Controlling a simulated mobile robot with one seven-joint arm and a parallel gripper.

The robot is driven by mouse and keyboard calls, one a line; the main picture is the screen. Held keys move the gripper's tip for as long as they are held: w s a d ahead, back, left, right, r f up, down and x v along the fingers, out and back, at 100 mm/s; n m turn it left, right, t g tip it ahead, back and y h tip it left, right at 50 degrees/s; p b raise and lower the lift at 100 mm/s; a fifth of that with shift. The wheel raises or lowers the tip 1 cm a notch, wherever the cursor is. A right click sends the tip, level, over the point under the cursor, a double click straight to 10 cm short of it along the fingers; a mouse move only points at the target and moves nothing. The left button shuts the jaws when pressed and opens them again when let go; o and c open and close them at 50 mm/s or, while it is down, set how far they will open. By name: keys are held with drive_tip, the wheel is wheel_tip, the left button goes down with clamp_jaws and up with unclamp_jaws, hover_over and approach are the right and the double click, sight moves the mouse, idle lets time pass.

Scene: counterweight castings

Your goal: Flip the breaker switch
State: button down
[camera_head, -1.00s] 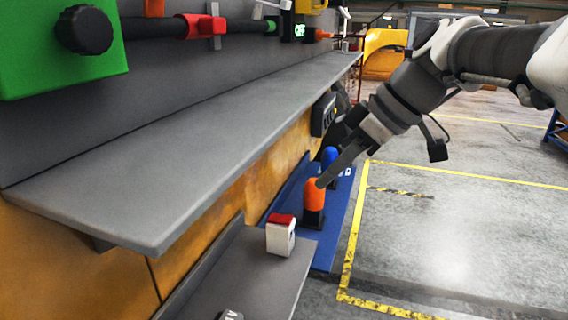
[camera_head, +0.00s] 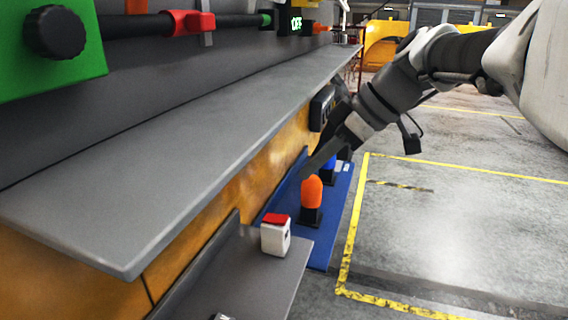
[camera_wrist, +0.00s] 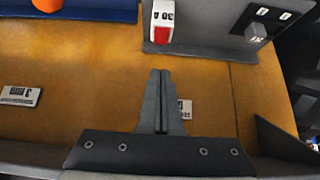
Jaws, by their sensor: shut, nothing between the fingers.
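A white block with a red end (camera_head: 275,238) stands on the grey lower ledge in the head view. In the wrist view this block (camera_wrist: 164,20) reads "30 A". Farther right on the same ledge is a small grey switch lever (camera_wrist: 256,32) beside white-marked dark labels; which way it is thrown I cannot tell. My gripper (camera_head: 306,173) is shut and empty, in front of the orange panel, beyond the white block. In the wrist view its closed fingertips (camera_wrist: 160,72) point toward the block, apart from it.
A long grey shelf (camera_head: 180,150) juts out above the gripper's area. An orange-capped post (camera_head: 312,190) and a blue one stand on a blue ledge (camera_head: 322,252) close to my fingers. Small label plates (camera_wrist: 20,98) are on the orange panel. Open floor lies right.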

drive_tip(key=p, duration=0.1)
hover_over(284, 217)
wheel_tip(284, 217, down, 6)
drive_tip(key=shift+s+d+f+p, duration=0.2)
drive_tip(key=shift+d+f, duration=0.1)
drive_tip(key=shift+f, duration=0.25)
drive_tip(key=shift+s+d+f+p, duration=0.15)
drive_tip(key=shift+d+f, duration=0.15)
drive_tip(key=shift+f, duration=0.85)
drive_tip(key=shift+d+f, duration=0.1)
drive_tip(key=shift+f+b, duration=0.45)
drive_tip(key=shift+b, duration=0.65)
drive_tip(key=shift+d+r, duration=0.1)
drive_tip(key=shift+r, duration=0.15)
drive_tip(key=shift+r, duration=0.1)
drive_tip(key=shift+r, duration=0.65)
